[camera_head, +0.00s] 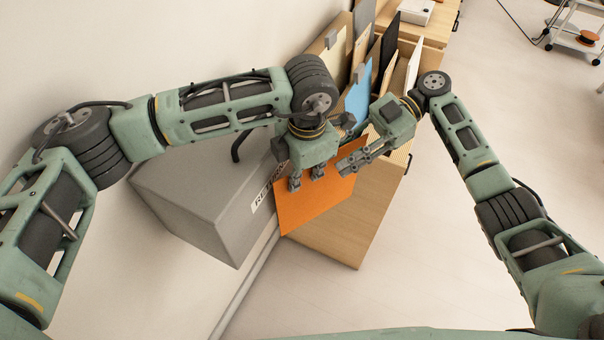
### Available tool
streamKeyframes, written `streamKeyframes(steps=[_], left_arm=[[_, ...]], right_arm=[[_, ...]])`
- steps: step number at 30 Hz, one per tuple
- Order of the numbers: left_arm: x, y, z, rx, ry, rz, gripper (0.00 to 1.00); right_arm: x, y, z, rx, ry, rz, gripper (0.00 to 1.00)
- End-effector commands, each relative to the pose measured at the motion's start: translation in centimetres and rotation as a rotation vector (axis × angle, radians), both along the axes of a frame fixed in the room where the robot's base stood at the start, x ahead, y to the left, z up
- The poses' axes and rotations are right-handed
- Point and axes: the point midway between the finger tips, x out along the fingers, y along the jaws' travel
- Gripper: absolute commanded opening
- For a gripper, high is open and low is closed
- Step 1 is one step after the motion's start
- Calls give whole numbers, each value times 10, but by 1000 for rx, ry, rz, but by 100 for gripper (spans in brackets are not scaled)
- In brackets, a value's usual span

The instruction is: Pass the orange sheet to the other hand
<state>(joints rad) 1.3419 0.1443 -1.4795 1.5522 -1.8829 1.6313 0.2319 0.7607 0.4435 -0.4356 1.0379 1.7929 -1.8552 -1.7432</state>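The orange sheet (312,209) hangs tilted between the grey box and the wooden cabinet, in the middle of the head view. My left gripper (307,182) points down at the sheet's upper edge. Its two visible fingers lie over the near face, and it appears shut on the sheet. Any finger behind the sheet is hidden. My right gripper (346,167) comes in from the right, with fingers pointing left at the sheet's upper right side. Its visible fingers overlap the sheet; whether they touch or close on it cannot be told.
A grey box (190,195) with a partly hidden label is left of the sheet. A wooden cabinet (345,235) stands behind and below. Upright boards, including a blue sheet (358,97) with a clip, fill its rack. The floor at right is clear; a white cart (575,40) is far off.

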Motion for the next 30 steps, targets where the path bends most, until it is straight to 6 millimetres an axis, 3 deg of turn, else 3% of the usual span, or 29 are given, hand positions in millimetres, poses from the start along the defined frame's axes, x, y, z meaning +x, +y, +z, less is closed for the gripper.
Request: streamKeyframes(steps=[1,6,11,14,17,20,26,30], left_arm=[[-1,3,-5,10,7,3,0],[-2,4,-7,15,10,4,0],[-1,3,-6,12,7,3,0],[-1,3,-5,11,7,2,0],[-1,3,-5,10,7,2,0],[-1,3,-5,9,6,2,0],[-1,2,-4,9,6,2,0],[-1,2,-4,8,6,2,0]], right_arm=[[0,3,20,22,-17,11,27],[1,3,52,25,-20,13,27],[1,2,63,19,-12,9,27],[5,-4,58,-6,-7,-20,27],[17,-20,38,-68,0,-97,27],[33,-48,6,-167,4,-209,27],[60,-130,-61,-408,-12,-440,27],[68,-197,-99,-576,-38,-573,27]])
